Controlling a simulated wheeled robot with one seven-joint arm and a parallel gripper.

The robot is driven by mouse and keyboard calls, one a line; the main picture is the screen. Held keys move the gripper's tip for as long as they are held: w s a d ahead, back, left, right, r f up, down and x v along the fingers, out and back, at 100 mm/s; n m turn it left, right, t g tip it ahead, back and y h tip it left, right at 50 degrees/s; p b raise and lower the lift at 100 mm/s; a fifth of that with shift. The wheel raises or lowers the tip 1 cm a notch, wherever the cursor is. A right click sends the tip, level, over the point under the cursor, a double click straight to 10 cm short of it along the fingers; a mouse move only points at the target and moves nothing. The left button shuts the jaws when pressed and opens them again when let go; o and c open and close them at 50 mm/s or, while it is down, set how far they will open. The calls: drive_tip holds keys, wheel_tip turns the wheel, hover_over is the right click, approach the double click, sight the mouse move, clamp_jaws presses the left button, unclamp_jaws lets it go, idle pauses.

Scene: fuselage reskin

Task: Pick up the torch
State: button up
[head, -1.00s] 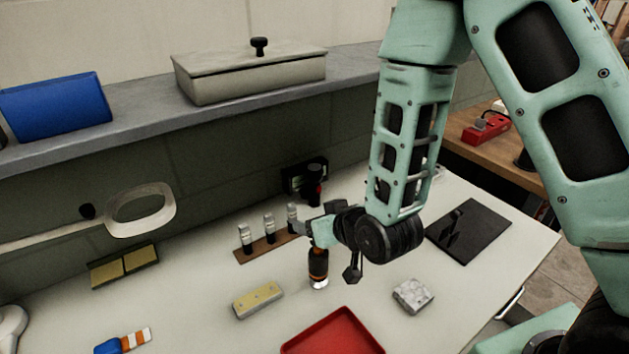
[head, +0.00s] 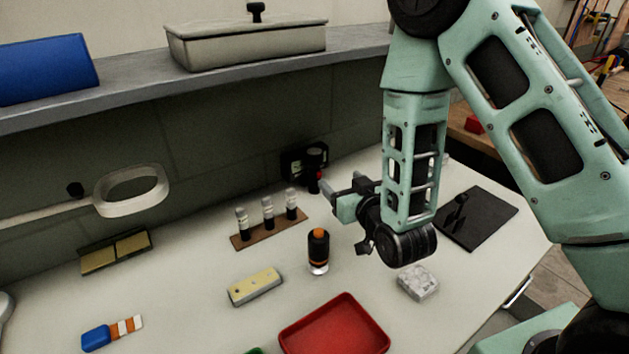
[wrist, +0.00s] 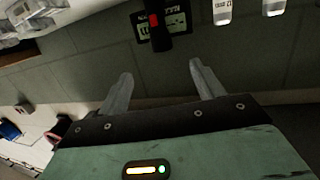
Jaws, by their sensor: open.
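The torch (head: 318,251) looks like a short black cylinder with an orange top and a clear, bright lower end. It stands upright on the pale worktop in the head view. My gripper (head: 343,196) is above the worktop, up and to the right of the torch in the picture, apart from it. In the wrist view my gripper (wrist: 160,82) has its two fingers spread with nothing between them. I cannot make out the torch in the wrist view.
A rack of several small vials (head: 267,212) stands behind the torch. A yellow-topped block (head: 255,286), red tray (head: 334,335) and grey stone-like block (head: 418,282) lie in front. A black device with red (head: 313,172) is near the wall. A black plate (head: 485,215) lies at right.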

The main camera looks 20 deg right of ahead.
sight(318, 159)
drive_tip(key=b+x, duration=0.1)
drive_tip(key=x, duration=0.6)
drive_tip(key=shift+w+r, duration=0.1)
drive_tip(key=shift+w, duration=0.3)
drive_tip(key=shift+p+x, duration=0.75)
drive_tip(key=shift+x, duration=2.4)
drive_tip(key=shift+a+r, duration=0.1)
drive_tip(key=shift+r, duration=0.05)
drive_tip(key=c, duration=1.4)
drive_tip(key=shift+c, duration=0.3)
